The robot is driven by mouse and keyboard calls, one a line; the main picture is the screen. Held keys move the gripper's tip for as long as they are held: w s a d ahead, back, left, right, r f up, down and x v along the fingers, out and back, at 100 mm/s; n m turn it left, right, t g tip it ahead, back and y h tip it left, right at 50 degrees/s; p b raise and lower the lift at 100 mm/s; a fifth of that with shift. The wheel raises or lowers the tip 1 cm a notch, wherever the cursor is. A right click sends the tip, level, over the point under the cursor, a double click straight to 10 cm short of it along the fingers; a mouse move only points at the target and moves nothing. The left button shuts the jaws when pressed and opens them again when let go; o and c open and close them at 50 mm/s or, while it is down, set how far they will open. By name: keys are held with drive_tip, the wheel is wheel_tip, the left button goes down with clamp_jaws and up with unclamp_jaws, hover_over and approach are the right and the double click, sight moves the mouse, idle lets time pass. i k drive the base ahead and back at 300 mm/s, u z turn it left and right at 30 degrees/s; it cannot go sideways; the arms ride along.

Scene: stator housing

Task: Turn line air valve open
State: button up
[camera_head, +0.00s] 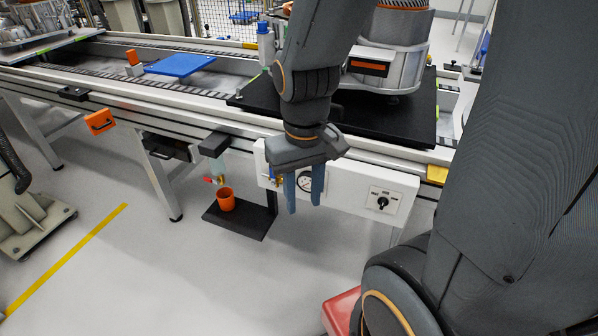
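My gripper (304,207) points down in front of the white panel at the front of the line. Its two blue-grey fingers are apart, with nothing seen between them but the panel and part of a round gauge (305,183) behind. Just left of the fingers is a small valve with a blue lever (271,172) and brass fittings, partly hidden by my gripper. It looks like the line air valve, but no label is readable. I cannot tell whether the fingers touch it. The lever appears roughly upright.
A black rotary switch (382,202) sits on the panel's right. Left of the panel, a red-handled tap (212,180) is above an orange cup (226,199) on a black shelf (240,219). A stator housing (390,60) stands on the line.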

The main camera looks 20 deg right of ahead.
sight(273, 178)
drive_tip(key=z, duration=1.7)
drive_tip(key=k, duration=0.5)
drive_tip(key=u, duration=1.35)
